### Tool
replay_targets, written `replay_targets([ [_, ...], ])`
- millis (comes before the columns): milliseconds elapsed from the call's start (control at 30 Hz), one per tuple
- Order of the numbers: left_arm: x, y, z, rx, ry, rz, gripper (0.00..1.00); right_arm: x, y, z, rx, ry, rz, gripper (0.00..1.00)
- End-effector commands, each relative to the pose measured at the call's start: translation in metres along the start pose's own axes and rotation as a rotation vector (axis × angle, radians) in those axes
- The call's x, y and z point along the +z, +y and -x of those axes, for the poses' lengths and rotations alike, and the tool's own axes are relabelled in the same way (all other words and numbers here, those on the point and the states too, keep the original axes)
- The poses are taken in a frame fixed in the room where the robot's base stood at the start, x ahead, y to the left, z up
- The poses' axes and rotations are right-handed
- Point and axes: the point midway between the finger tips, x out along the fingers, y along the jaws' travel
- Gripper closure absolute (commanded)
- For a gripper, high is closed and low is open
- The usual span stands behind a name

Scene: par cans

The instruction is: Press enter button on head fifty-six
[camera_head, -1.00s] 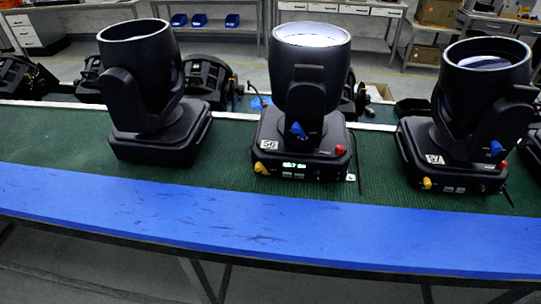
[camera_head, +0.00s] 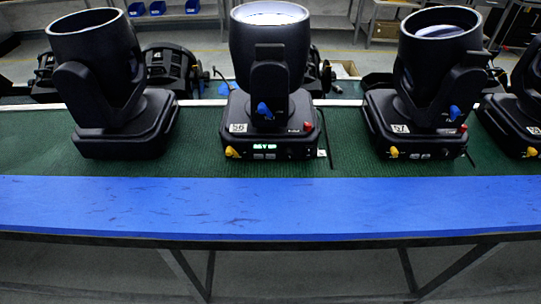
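Head fifty-six (camera_head: 268,75) is a black moving-head light standing upright on the green mat, a little left of centre in the head view. Its base carries a white label reading 56 (camera_head: 238,128). A small green-lit display (camera_head: 265,146) shows on the front of its base, with small buttons (camera_head: 264,155) just below it. Which of these is the enter button is too small to tell. A yellow connector, a blue one and a red one show on this head. Neither of my grippers is in view.
Head fifty-seven (camera_head: 425,85) stands to the right, and another black head (camera_head: 110,85) to the left. A further head (camera_head: 520,110) is cut off at the right edge. The blue bench edge (camera_head: 270,207) in front is clear. Several dark fixtures and blue bins (camera_head: 157,8) are behind.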

Motion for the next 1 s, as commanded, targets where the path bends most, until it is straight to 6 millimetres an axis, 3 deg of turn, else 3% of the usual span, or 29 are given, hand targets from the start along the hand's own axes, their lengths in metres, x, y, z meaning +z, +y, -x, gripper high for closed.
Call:
replay_targets([
  [433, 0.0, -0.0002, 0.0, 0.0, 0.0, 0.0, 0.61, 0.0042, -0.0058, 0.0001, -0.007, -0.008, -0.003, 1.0],
  [1000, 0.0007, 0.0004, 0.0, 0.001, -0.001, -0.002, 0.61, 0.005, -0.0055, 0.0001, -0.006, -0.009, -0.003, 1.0],
])
